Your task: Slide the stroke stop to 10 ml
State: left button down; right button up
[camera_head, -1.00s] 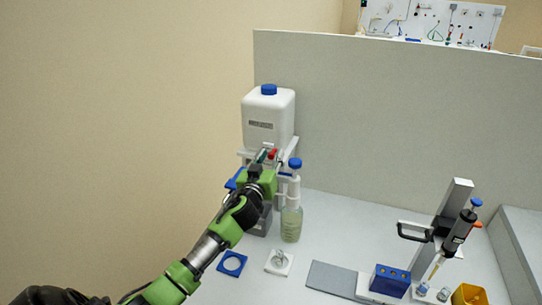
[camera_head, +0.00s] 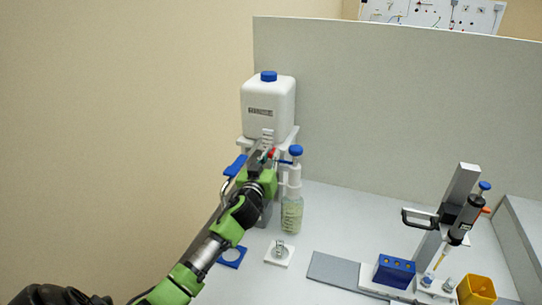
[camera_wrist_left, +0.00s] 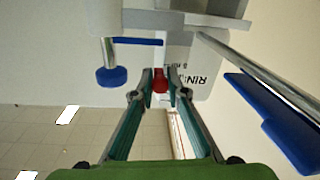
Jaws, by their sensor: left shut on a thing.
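The red stroke stop (camera_head: 271,154) shows at my left gripper's fingertips in the head view, in front of a white graduated strip (camera_head: 267,136). My left gripper (camera_head: 263,158) is shut on the stop. In the left wrist view the red stop (camera_wrist_left: 159,82) sits between the teal fingertips (camera_wrist_left: 159,90). The stand behind carries a white canister (camera_head: 268,95) with a blue cap. The scale marks are too small to read, and the gripper hides part of the strip. My right gripper is not in view.
A blue-topped dispenser bottle (camera_head: 291,214) stands close right of the gripper. A blue lever (camera_head: 236,166) is on its left.

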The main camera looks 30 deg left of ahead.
pick_arm(q)
jog(key=shift+f, duration=0.1)
jog(key=c, duration=2)
grip_release()
jog(key=shift+o, duration=0.2)
jog(key=v, duration=1.2)
